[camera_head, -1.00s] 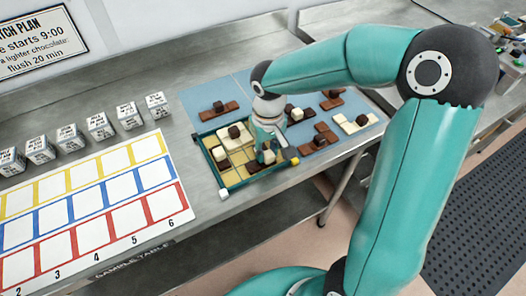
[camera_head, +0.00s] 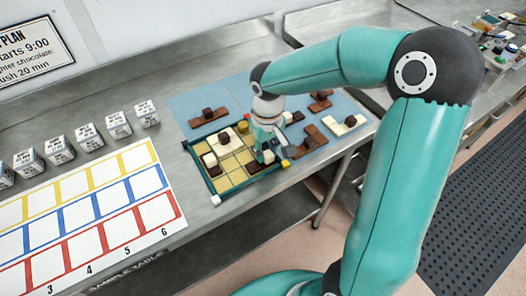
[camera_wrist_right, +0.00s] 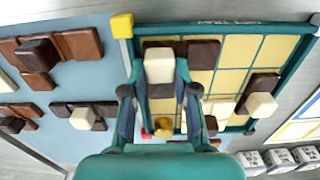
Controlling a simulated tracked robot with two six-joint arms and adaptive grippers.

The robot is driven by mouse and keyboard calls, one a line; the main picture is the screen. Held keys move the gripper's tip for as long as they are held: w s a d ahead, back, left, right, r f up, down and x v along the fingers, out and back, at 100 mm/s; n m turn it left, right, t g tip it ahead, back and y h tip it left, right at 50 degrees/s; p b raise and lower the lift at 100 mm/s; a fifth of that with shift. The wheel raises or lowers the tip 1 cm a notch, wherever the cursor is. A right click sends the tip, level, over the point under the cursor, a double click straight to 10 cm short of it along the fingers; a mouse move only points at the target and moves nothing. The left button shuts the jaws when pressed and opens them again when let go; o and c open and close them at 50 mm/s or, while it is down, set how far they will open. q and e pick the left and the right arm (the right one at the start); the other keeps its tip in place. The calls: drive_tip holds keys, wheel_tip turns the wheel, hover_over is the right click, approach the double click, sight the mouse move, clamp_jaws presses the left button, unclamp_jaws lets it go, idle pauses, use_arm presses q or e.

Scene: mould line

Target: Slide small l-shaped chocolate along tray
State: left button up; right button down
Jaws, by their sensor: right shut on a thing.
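The teal tray (camera_head: 216,198) with yellow cells lies on the steel table; its rim also shows in the right wrist view (camera_wrist_right: 222,32). My right gripper (camera_head: 267,155) is over the tray near its right end. In the right wrist view, my gripper (camera_wrist_right: 158,82) is shut on the white knob (camera_wrist_right: 158,65) of a dark brown piece, apparently the small l-shaped chocolate (camera_wrist_right: 160,91). The fingers hide part of its outline. My left gripper is not in view.
In the tray are also a dark piece with a white knob (camera_wrist_right: 261,104) and a pale piece with a brown knob (camera_wrist_right: 222,140). Several pieces lie on the blue mat (camera_head: 186,107) around the tray. A coloured grid card (camera_head: 95,225) and several labelled cubes (camera_head: 118,124) stand left.

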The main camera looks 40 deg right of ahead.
sight(268, 150)
drive_tip(key=c, duration=1.2)
unclamp_jaws()
drive_tip(key=shift+s+d+f, duration=0.2)
drive_tip(key=shift+s+f, duration=0.15)
drive_tip(key=shift+f, duration=0.2)
drive_tip(key=o, duration=0.3)
drive_tip(key=shift+d+f, duration=0.1)
drive_tip(key=shift+o, duration=0.5)
drive_tip(key=shift+w, duration=0.25)
drive_tip(key=shift+w+r, duration=0.1)
drive_tip(key=shift+r, duration=0.15)
drive_tip(key=shift+w+r, duration=0.1)
drive_tip(key=shift+r, duration=0.4)
wheel_tip(268, 150, up, 11)
